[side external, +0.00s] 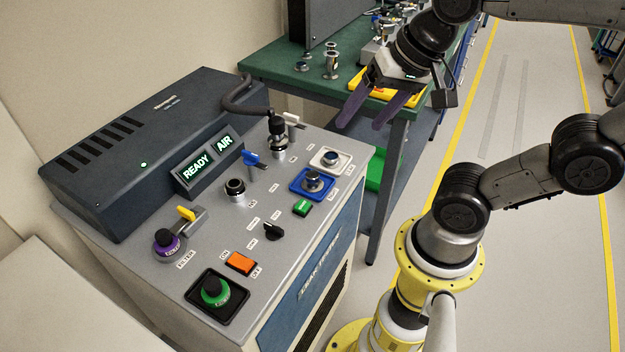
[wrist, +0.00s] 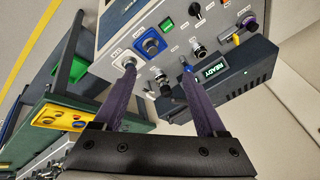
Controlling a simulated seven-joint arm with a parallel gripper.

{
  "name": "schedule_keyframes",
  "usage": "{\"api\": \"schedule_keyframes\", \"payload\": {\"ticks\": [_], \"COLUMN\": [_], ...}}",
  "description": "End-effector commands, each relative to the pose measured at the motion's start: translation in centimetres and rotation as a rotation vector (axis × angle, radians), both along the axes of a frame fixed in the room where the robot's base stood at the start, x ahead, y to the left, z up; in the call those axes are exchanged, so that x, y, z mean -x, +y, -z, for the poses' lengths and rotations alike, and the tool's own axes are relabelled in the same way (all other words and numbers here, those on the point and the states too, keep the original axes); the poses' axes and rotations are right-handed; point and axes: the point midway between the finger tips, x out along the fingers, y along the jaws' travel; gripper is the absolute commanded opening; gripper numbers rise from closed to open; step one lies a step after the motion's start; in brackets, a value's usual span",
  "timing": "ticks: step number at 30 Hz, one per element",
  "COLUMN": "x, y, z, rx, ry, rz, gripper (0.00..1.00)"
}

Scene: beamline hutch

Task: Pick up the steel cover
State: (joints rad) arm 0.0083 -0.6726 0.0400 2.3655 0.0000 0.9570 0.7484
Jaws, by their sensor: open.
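I cannot tell for sure which steel piece is the cover. In the wrist view the white frame (wrist: 116,62) is near the left fingertip, and the blue frame (wrist: 138,40) is above it. My gripper (side external: 362,120) has two long purple fingers, spread apart and empty, above the console's back right corner. It also shows in the wrist view (wrist: 158,76).
A steel-and-black fitting (side external: 278,148), a blue lever (side external: 251,158) and a short steel fitting (side external: 235,190) stand up from the console. A dark housing with READY and AIR signs (side external: 208,163) rises behind. A green bench (side external: 290,75) holds metal parts and a yellow tray (wrist: 72,118).

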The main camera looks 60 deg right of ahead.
Motion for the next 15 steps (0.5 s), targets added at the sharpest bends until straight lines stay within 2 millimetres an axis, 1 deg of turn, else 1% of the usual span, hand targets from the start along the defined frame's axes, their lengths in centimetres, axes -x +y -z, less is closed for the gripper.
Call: {"api": "schedule_keyframes", "payload": {"ticks": [1,4,8,9,12,15], "x": [-1.0,-3.0,-6.3,-7.5,-10.1,-11.8], "y": [-0.1,-0.5,-1.2,-1.5,-2.3,-3.0], "z": [-0.2,-0.3,0.4,0.9,2.6,4.4], "rx": [-0.046,-0.138,-0.237,-0.258,-0.285,-0.277], "ry": [0.026,0.078,0.166,0.197,0.268,0.327], "rz": [0.104,0.334,0.653,0.753,0.944,1.026], "gripper": [0.74,0.74,0.74,0.74,0.74,0.74]}}
